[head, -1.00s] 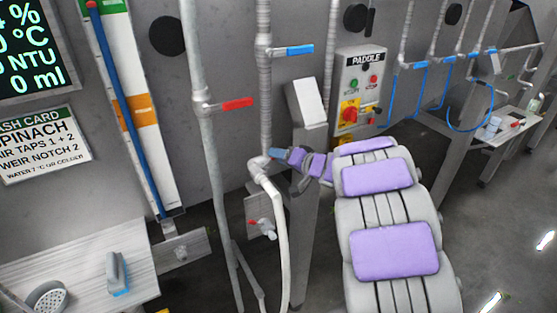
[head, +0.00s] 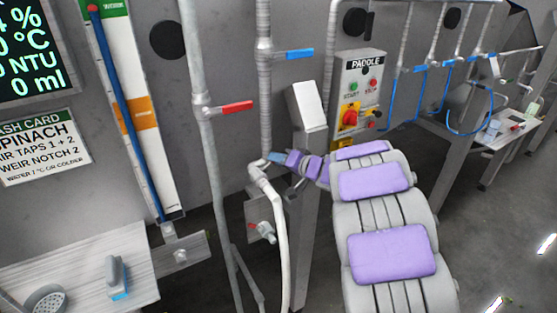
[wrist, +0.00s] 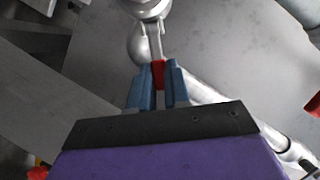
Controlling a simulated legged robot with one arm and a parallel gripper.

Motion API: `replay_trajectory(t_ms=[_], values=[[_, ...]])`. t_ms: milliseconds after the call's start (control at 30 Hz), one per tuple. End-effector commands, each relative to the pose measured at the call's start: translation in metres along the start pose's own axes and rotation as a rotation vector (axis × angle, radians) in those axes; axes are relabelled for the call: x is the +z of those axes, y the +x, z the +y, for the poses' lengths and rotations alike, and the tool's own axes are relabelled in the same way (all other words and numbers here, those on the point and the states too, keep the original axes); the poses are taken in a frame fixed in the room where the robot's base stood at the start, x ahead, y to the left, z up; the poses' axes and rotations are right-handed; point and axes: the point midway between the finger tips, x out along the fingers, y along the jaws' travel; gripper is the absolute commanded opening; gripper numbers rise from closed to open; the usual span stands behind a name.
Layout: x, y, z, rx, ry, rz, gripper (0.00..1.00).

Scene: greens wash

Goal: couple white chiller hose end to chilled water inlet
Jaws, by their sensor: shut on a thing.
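The white chiller hose (head: 281,235) hangs down from a bent metal end fitting (head: 259,172). That fitting sits at the foot of the grey vertical pipe with the blue-handled valve (head: 293,54), which I take as the chilled water inlet. Whether the two are joined is too small to tell. My gripper (head: 273,157) is at this joint, reaching in from the right. In the wrist view its blue fingers (wrist: 161,80) are shut on a small red tab (wrist: 158,74) at the end of a metal lever on a silver fitting (wrist: 148,8).
A second pipe with a red-handled valve (head: 236,107) stands to the left. A grey post (head: 305,210) stands close behind my arm. The paddle control panel (head: 361,98) is at the right.

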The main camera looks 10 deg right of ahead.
Motion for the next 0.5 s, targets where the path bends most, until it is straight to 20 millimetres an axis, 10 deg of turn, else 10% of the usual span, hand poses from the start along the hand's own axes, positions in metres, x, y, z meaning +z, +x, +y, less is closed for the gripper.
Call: replay_trajectory(t_ms=[500], values=[[0.0089, -0.0042, 0.0034, 0.003, 0.005, 0.136, 0.00]])
